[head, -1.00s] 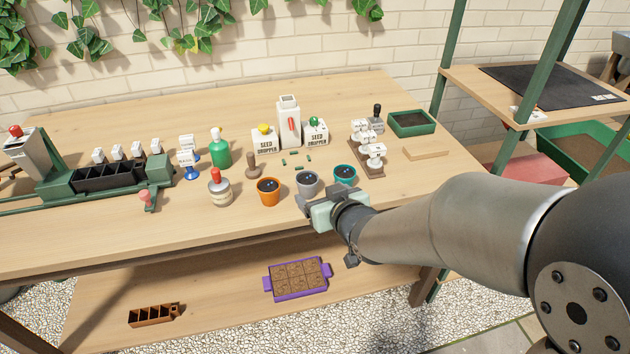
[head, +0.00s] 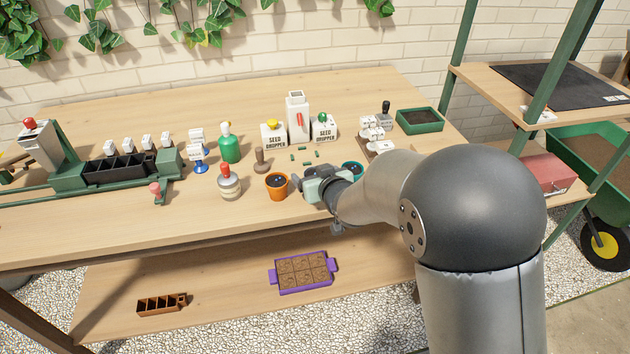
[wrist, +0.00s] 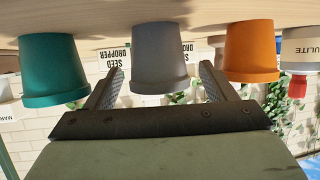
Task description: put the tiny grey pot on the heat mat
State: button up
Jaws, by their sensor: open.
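The tiny grey pot (wrist: 160,55) stands on the bench and shows upside down in the wrist view, between a teal pot (wrist: 50,65) and an orange pot (wrist: 250,52). My open gripper (wrist: 163,78) points at it, one finger toward each side, with the pot not clamped. In the head view my gripper (head: 312,182) is in front of the grey pot and hides most of it. The heat mat (head: 560,88) looks like the black sheet lying flat on the wooden shelf at the right.
The orange pot (head: 277,186) is close left of my gripper, and the teal pot (head: 352,168) is close right, partly hidden. Seed dropper boxes (head: 273,135) stand behind. A green shelf post (head: 551,75) rises in front of the mat.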

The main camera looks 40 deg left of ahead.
jog(key=c, duration=1.2)
jog(key=shift+r, duration=0.1)
